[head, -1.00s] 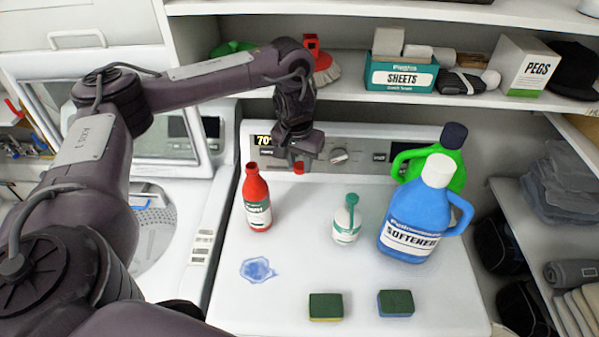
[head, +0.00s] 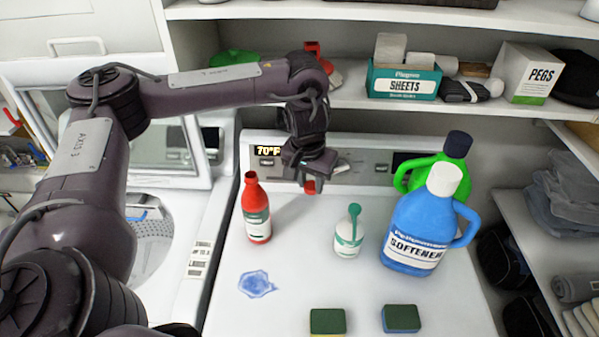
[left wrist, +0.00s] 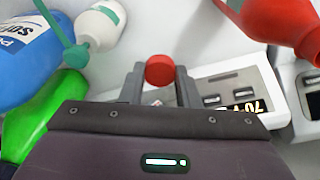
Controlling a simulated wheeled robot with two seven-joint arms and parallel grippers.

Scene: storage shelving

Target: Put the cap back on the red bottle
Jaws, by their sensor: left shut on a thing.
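The red bottle (head: 256,210) stands upright and uncapped on the white machine top, left of centre; its open neck faces up. Part of it also shows at the top right of the left wrist view (left wrist: 275,22). My left gripper (head: 309,183) is shut on the red cap (head: 309,187) and holds it above the machine top, to the right of the bottle and a little behind it. In the left wrist view the cap (left wrist: 160,70) sits between the fingertips, apart from the bottle. My right gripper is not in view.
A white bottle with a green top (head: 348,235), a blue softener jug (head: 415,230) and a green jug (head: 458,165) stand to the right. Two sponges (head: 327,321) (head: 401,318) and a blue spill (head: 257,283) lie in front. A loaded shelf (head: 350,95) overhangs the back.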

